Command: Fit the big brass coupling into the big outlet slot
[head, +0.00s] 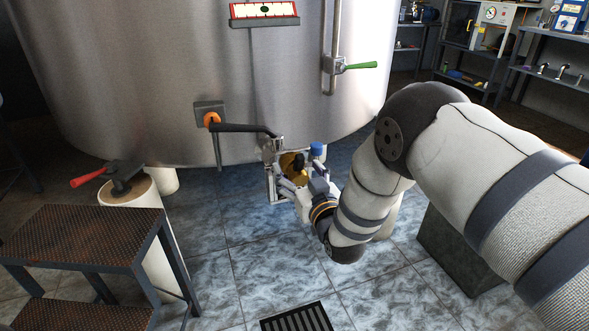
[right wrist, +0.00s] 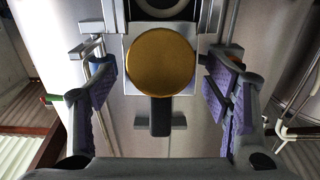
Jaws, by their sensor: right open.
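The big brass coupling (head: 289,162) is at the metal outlet fitting (head: 270,185) low on the front of the tank. In the right wrist view it is a round brass disc (right wrist: 160,60) in front of a pale plate (right wrist: 131,46), with a black handle (right wrist: 160,117) below it. My right gripper (head: 297,179) is at the coupling. In the right wrist view its purple-padded fingers (right wrist: 161,88) stand open on both sides of the disc, with gaps. The slot is mostly hidden, and I cannot tell how deeply the coupling sits. My left gripper is out of view.
A black lever (head: 245,128) with an orange hub reaches toward the fitting. A red-handled valve (head: 120,178) tops a white post at left, beside a rusty step stand (head: 85,235). A floor drain (head: 297,318) lies in front. Shelves stand at back right.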

